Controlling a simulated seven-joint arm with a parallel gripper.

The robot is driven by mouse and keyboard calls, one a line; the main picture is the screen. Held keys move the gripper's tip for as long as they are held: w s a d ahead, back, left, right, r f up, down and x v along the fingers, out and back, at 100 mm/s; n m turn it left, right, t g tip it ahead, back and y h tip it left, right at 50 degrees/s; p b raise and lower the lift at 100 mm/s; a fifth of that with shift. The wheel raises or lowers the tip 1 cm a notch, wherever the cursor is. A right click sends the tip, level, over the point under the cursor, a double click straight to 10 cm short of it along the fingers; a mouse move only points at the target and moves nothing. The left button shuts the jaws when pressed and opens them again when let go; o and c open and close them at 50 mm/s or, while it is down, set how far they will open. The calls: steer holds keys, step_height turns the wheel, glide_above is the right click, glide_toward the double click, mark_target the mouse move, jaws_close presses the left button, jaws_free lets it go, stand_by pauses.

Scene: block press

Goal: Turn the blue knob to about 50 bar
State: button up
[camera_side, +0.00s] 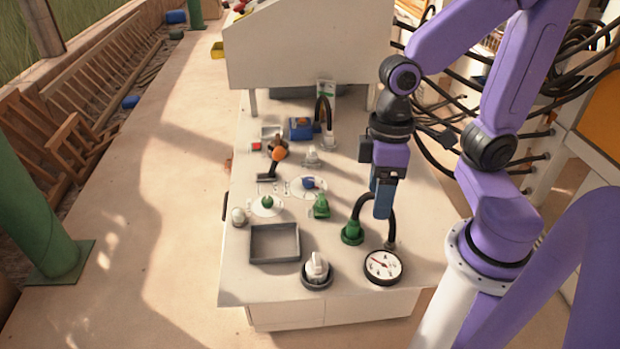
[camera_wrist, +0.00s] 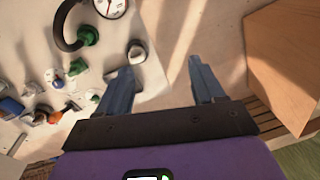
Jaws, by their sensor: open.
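The blue knob (camera_side: 309,183) sits on a white round dial plate near the middle of the bench. It also shows small at the left of the wrist view (camera_wrist: 57,83). A round white pressure gauge (camera_side: 383,266) with a dark rim stands at the bench's front right; its numbers are too small to read. The gauge is partly cut off at the top of the wrist view (camera_wrist: 110,6). My gripper (camera_side: 382,212) is above the bench, right of the blue knob and apart from it. Its fingers are spread and empty in the wrist view (camera_wrist: 160,64).
A green knob (camera_side: 267,202) on a white dial is left of the blue knob. A green fitting (camera_side: 321,206) stands close by. A black hose (camera_side: 362,206) arches near my gripper. A grey tray (camera_side: 251,246), a white knob (camera_side: 317,266) and an orange-topped lever (camera_side: 278,154) are around.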

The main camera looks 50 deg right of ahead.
steer(key=w+f+m+y, duration=0.1)
steer(key=w+m, duration=0.5)
steer(key=m+t, duration=0.5)
steer(key=m, duration=2.8)
glide_above(309, 180)
steer(key=s+d, duration=0.3)
steer(key=s, duration=0.3)
step_height(309, 180, down, 15)
steer(key=x, duration=1.7)
steer(key=shift+s+d+f, duration=0.1)
steer(key=shift+s+f, duration=0.1)
steer(key=shift+s, duration=0.1)
steer(key=c, duration=1)
steer(key=shift+n, duration=0.3)
steer(key=shift+c, duration=0.2)
